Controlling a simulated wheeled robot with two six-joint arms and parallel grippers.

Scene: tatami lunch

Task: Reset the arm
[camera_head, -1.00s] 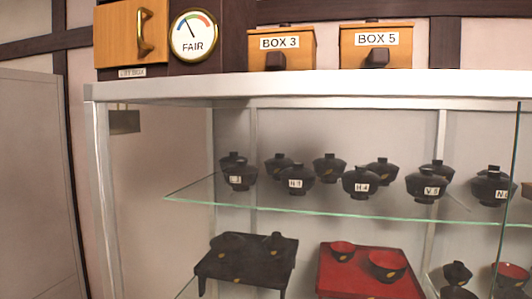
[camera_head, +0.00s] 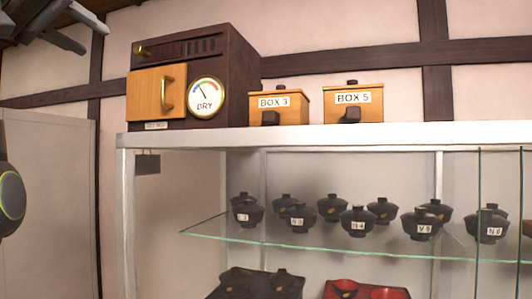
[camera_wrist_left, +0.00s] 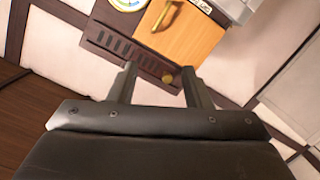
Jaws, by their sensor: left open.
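My left gripper (camera_head: 90,36) is at the upper left of the head view, above and to the left of the dark cabinet (camera_head: 228,75). Its two fingers are apart with nothing between them. In the left wrist view the open fingers (camera_wrist_left: 158,76) point toward the cabinet, with its orange wooden door (camera_wrist_left: 190,40) and brass handle beyond them. The gripper looks clear of the cabinet. My right gripper is not in view.
The cabinet has a dial (camera_head: 206,97) reading DRY and stands on a white-topped glass case (camera_head: 330,138). BOX 3 (camera_head: 277,103) and BOX 5 (camera_head: 353,101) stand to its right. Several dark lidded bowls sit on the glass shelf (camera_head: 300,241) below.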

